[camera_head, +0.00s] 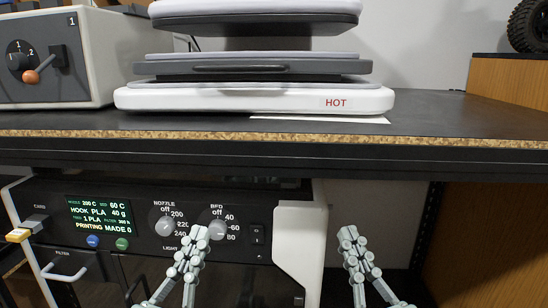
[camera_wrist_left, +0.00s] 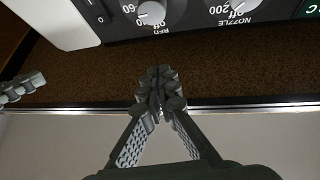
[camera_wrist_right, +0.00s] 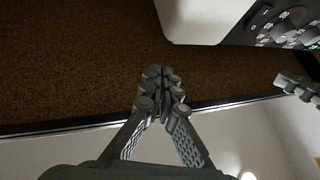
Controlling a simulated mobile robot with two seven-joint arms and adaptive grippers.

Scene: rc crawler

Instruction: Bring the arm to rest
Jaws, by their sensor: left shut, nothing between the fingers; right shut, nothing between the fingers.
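My left gripper (camera_head: 198,236) is shut and empty in the head view, in front of the printer panel below the BED knob. It also shows shut in the left wrist view (camera_wrist_left: 158,74). My right gripper (camera_head: 348,236) is shut and empty, to the right of the printer's white side post. It shows shut in the right wrist view (camera_wrist_right: 161,76). Both grippers point up, apart from each other, below the level of the worktop.
The printer panel (camera_head: 140,215) has a lit screen and knobs. Above is a dark worktop (camera_head: 450,115) with a chipboard edge, holding a heated press marked HOT (camera_head: 240,100) and a grey switch box (camera_head: 90,75). A wheel (camera_head: 528,28) sits at upper right.

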